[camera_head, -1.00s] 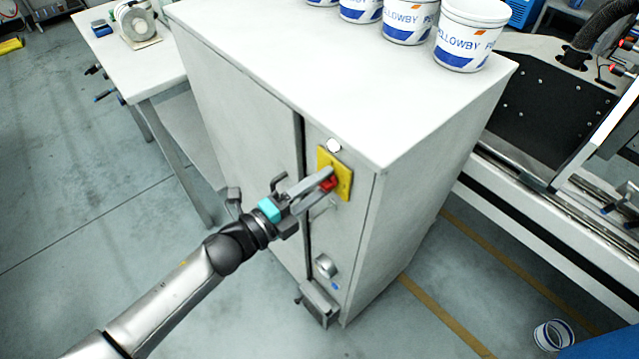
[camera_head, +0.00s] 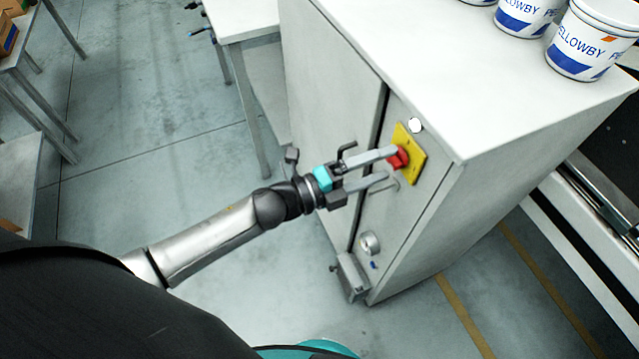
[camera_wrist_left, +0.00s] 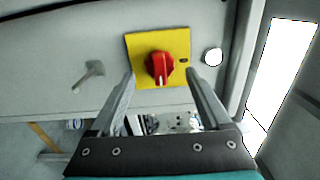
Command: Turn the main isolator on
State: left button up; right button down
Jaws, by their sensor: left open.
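The main isolator is a red rotary knob (camera_head: 398,158) on a yellow plate (camera_head: 413,151), mounted high on the narrow front of the grey cabinet (camera_head: 335,110). In the left wrist view the red knob (camera_wrist_left: 159,67) shows upright on its yellow plate (camera_wrist_left: 140,45), between the lines of the two fingers. My left gripper (camera_head: 390,166) is open and empty, with its fingertips close in front of the plate. In the head view one finger overlaps the knob's edge; I cannot tell whether it touches. My right gripper is not in view.
A white round lamp (camera_head: 415,125) sits beside the plate. A door handle (camera_head: 346,152) and a round metal fitting (camera_head: 370,243) stick out of the cabinet. White and blue tubs (camera_head: 583,45) stand on its top. A table (camera_head: 240,25) stands behind left.

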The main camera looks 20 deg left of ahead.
pick_arm(q)
jog(key=v, duration=1.3)
jog(key=shift+b, duration=0.45)
jog(key=s+a+f+n+g+y+b, duration=0.1)
jog(key=a+f+n+y, duration=0.35)
jog(key=f, duration=0.55)
jog(key=s+a+f+n+y+b, duration=0.1)
jog(key=a+f+n+y, duration=0.2)
jog(key=f+n, duration=0.5)
jog(key=s+a+f+n+g+y+b, duration=0.1)
jog(key=s+a+f+n+y+b, duration=0.15)
jog(key=f, duration=0.95)
jog(key=s+d+f+n+g+y+b, duration=0.1)
jog(key=s+f+n+g, duration=0.3)
jog(key=s+f, duration=0.5)
jog(key=s+d+f+n+g+y+b, duration=0.1)
jog(key=s+d+f+n+g, duration=0.2)
jog(key=s+f, duration=0.7)
jog(key=s+n+g, duration=0.2)
jog(key=s, duration=0.2)
jog(key=shift+s+d+n+g+y, duration=0.2)
jog(key=shift+d+n+g+y, duration=0.1)
jog(key=shift+y, duration=0.1)
jog(key=shift+s+d, duration=0.1)
jog(key=shift+s, duration=0.25)
jog(key=shift+c, duration=0.2)
